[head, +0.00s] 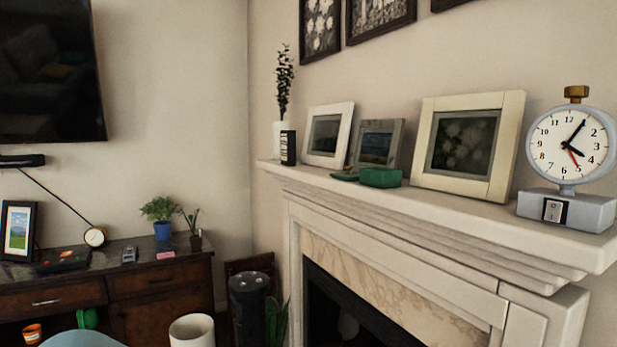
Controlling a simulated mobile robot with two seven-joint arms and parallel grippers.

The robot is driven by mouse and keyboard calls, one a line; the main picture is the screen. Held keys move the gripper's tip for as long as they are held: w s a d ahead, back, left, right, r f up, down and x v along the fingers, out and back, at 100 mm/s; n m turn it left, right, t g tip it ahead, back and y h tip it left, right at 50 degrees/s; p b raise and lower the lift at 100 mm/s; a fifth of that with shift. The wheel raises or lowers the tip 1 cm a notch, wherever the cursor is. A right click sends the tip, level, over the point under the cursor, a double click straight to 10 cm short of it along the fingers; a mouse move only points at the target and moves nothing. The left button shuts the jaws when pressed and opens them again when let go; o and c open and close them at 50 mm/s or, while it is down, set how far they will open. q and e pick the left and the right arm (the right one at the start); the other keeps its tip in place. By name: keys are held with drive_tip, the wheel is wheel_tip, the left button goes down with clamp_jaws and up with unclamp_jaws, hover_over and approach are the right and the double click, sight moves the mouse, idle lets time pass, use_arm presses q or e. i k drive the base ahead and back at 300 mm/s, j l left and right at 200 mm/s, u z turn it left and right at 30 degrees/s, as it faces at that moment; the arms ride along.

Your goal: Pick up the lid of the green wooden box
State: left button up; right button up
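A small green box (380,178) sits on the white mantel shelf (430,205), in front of the grey picture frame. A flat dark green piece (344,177) lies on the shelf just left of the box. It is too small to tell whether it is the lid. The top of the box looks flat, and I cannot tell whether a lid is on it. Neither of my grippers is in view.
A clock (568,150) stands at the right end. A black speaker (249,305) is on the floor by the fireplace. A dresser (150,283) stands at left.

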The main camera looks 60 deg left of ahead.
sight(347, 176)
drive_tip(key=u, duration=1.7)
